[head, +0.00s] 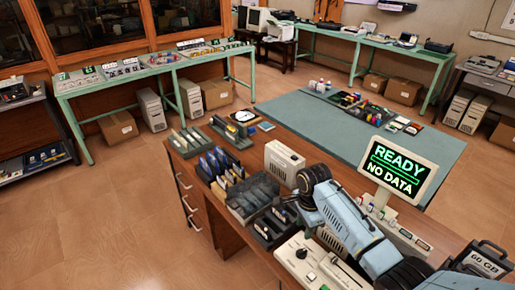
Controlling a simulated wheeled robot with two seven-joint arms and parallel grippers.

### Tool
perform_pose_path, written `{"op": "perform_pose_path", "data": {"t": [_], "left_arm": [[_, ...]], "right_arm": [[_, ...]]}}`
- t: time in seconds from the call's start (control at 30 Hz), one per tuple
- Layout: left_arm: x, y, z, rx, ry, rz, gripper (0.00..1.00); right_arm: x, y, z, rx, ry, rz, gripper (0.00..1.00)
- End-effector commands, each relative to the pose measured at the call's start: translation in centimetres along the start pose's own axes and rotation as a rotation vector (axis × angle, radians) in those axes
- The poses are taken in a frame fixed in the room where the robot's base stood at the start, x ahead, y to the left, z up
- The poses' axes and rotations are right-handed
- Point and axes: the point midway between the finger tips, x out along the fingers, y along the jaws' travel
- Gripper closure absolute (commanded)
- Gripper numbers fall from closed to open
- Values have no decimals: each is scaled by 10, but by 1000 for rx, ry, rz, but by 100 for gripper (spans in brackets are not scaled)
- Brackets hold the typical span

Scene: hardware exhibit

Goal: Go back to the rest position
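My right arm comes in from the lower right, pale blue with black joints, and reaches over the wooden desk (210,221). My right gripper (292,205) is at the arm's far end, above the desk beside a dark tray of slots (248,196). Its fingers are small and dark against the things behind, so I cannot tell whether they are open or shut, or whether they touch anything. My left arm and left gripper are not in view.
A beige box (284,160), a sign reading "READY NO DATA" (398,168) and a white control unit (312,268) stand close around the arm. A dark case marked 60 GB (482,262) is at the lower right. Open floor (90,235) lies left of the desk.

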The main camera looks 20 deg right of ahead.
Motion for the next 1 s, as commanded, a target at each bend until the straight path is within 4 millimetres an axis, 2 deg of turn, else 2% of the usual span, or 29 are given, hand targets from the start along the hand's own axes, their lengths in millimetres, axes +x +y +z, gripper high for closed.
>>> {"op": "perform_pose_path", "data": {"t": [0.13,0.23,0.43,0.6,0.7,1.0], "left_arm": [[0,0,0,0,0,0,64],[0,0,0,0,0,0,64],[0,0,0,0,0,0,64],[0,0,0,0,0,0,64],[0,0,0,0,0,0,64],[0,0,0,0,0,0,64]], "right_arm": [[4,7,5,-50,0,-6,65],[12,26,16,-192,0,-25,65],[21,96,49,-674,21,-103,65],[6,156,67,-1059,72,-174,65],[-6,181,72,-1216,106,-199,65],[-37,229,75,-1507,192,-234,65]]}}
